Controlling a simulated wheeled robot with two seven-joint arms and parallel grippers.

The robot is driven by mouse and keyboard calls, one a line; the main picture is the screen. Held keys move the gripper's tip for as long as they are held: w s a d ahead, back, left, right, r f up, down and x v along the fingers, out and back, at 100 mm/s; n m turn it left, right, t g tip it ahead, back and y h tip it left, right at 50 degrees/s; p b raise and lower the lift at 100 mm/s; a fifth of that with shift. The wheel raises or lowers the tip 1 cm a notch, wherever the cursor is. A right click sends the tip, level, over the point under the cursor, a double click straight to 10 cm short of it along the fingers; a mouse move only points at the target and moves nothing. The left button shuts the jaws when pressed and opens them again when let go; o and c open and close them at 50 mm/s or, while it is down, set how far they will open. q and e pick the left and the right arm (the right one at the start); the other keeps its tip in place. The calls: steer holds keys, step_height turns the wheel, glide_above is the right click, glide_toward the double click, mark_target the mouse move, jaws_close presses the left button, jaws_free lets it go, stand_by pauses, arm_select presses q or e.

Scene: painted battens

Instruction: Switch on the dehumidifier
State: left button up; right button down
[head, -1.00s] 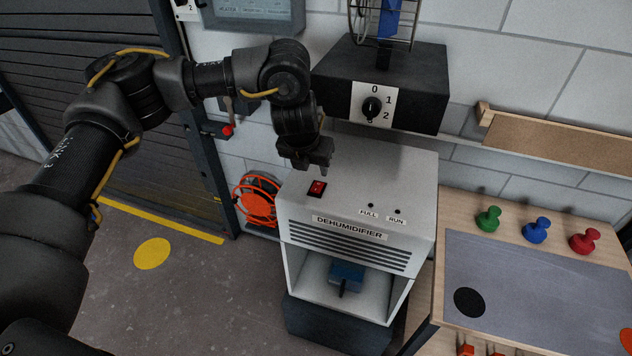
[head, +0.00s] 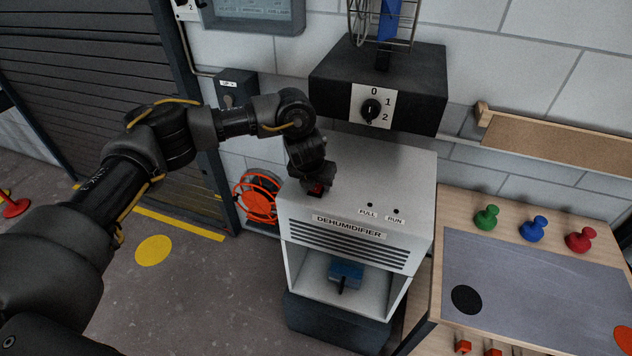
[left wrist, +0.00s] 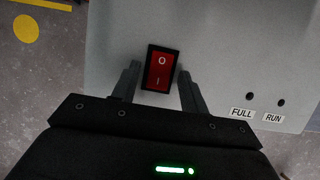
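The pale grey dehumidifier (head: 405,170) stands against the wall, its name label on the front. Its red rocker switch (left wrist: 160,70), in a black frame and marked O and I, is on the top near the left; in the head view the switch (head: 316,190) is partly hidden by my gripper. My left gripper (head: 318,184) is just over the switch. In the left wrist view its two fingers are apart, one on each side of the switch, with nothing between them that they hold. I cannot tell whether they touch the top. The FULL and RUN lamps (left wrist: 281,102) look dark. My right gripper is out of view.
A black heater-like box with a dial (head: 371,109) hangs above and behind the dehumidifier. An orange cable reel (head: 258,198) is at its left. A wooden table with green, blue and red pegs (head: 533,229) stands at the right. A shelf (head: 570,145) is on the wall.

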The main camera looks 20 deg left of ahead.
arm_select(q)
steer(key=c, duration=0.8)
steer(key=t+b, duration=0.2)
steer(key=b, duration=0.1)
steer(key=shift+s+f, duration=0.3)
steer(key=shift+f, duration=0.1)
steer(key=shift+c, duration=0.2)
steer(key=shift+s+r+t+b, duration=0.1)
steer(key=shift+r+t+b, duration=0.05)
steer(key=shift+t+b, duration=0.25)
steer(key=shift+r, duration=0.1)
steer(key=o, duration=1)
steer(key=v, duration=1)
steer(key=shift+s+r, duration=0.25)
steer(key=shift+r, duration=0.05)
